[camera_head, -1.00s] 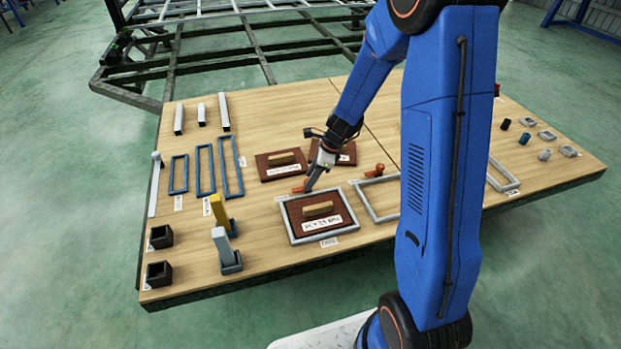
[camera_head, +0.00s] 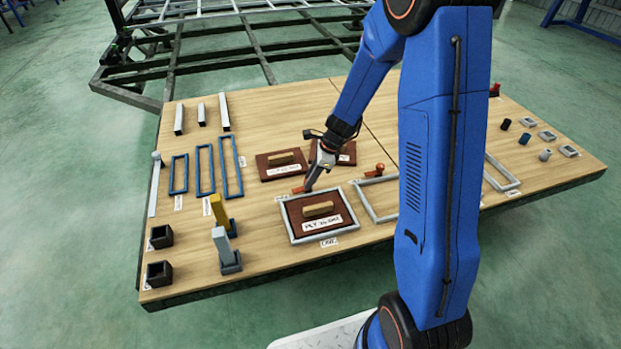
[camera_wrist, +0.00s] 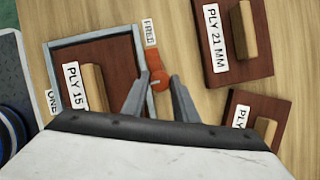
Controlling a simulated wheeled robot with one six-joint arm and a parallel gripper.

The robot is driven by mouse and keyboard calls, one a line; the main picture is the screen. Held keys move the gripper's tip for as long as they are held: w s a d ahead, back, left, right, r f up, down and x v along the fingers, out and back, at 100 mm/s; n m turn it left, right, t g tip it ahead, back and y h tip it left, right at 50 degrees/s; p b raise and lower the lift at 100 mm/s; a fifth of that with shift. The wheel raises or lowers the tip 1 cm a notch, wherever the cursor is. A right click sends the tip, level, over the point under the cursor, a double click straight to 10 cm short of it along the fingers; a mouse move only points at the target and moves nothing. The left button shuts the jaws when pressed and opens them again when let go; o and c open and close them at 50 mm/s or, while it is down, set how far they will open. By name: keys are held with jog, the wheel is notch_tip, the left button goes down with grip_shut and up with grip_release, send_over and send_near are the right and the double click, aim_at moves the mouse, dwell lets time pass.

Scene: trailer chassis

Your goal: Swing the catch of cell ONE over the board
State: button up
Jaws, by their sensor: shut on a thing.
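Cell ONE is a grey frame (camera_head: 286,222) at the near middle of the table, with its ONE label on the near side. A dark brown board (camera_head: 300,214) marked PLY 15 with a wooden handle lies inside it; the board also shows in the wrist view (camera_wrist: 112,57). The orange catch (camera_head: 300,190) sits at the frame's far edge. In the wrist view the catch (camera_wrist: 152,62) lies outside the frame, along its edge, pointing to the FREE label. My gripper (camera_head: 311,185) is shut on the catch's round knob (camera_wrist: 159,80), fingers on both sides.
Two more brown boards (camera_head: 282,173) with handles lie behind the frame. A second grey frame (camera_head: 361,203) with its own orange catch (camera_head: 375,170) stands to the right, partly hidden by my arm. Grey and yellow upright blocks (camera_head: 222,245) stand to the left.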

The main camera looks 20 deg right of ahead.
jog(key=n+g, duration=0.1)
jog(key=n, duration=0.3)
jog(key=shift+w, duration=0.15)
jog(key=n+g, duration=0.1)
jog(key=n, duration=0.1)
jog(key=n+g, duration=0.1)
jog(key=n, duration=0.1)
jog(key=shift+w+n, duration=0.2)
jog(key=shift+n, duration=0.1)
jog(key=n+g, duration=0.1)
jog(key=n, duration=0.1)
jog(key=n+h, duration=0.1)
jog(key=n, duration=0.1)
jog(key=shift+w+a+g, duration=0.1)
jog(key=shift+g, duration=0.3)
jog(key=shift+a+n+g+h, duration=0.1)
jog(key=shift+n+g+h, duration=0.2)
jog(key=shift+n, duration=0.85)
jog(key=shift+n+g+h, duration=0.1)
jog(key=shift+n+h, duration=0.3)
jog(key=shift+n, duration=0.75)
jog(key=o, duration=1)
jog(key=v, duration=1.7)
jog(key=shift+w+a+r, duration=0.1)
jog(key=shift+r, duration=0.1)
